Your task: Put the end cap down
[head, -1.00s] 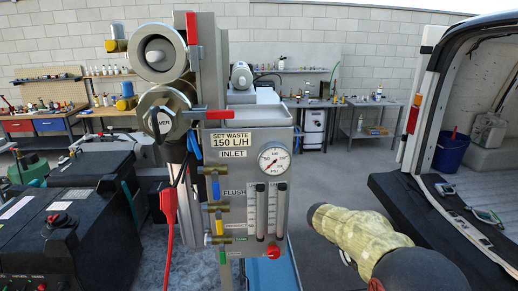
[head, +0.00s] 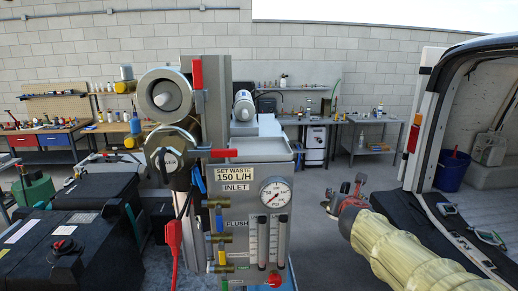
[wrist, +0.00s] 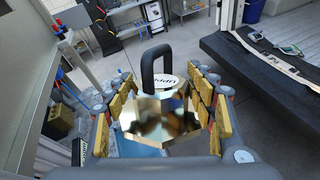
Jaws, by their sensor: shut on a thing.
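The end cap (wrist: 165,120) is a shiny metal piece with a black loop handle (wrist: 157,62) and a white label whose first letters read "UPP". In the wrist view, my gripper (wrist: 162,95) is shut on it, with yellow pads on both sides. In the head view, my gripper (head: 352,192) is in mid-air, right of the grey panel; the cap is small and hard to make out there. The upper tube (head: 165,92) is open, with a pale round end inside.
The panel (head: 240,200) with gauge, valves and flow meters stands in the middle. The van's black load bed (head: 425,225) on the right holds small devices. A workbench (head: 370,125) lies behind, with a blue bucket (head: 452,170) in the van. Open floor lies between panel and van.

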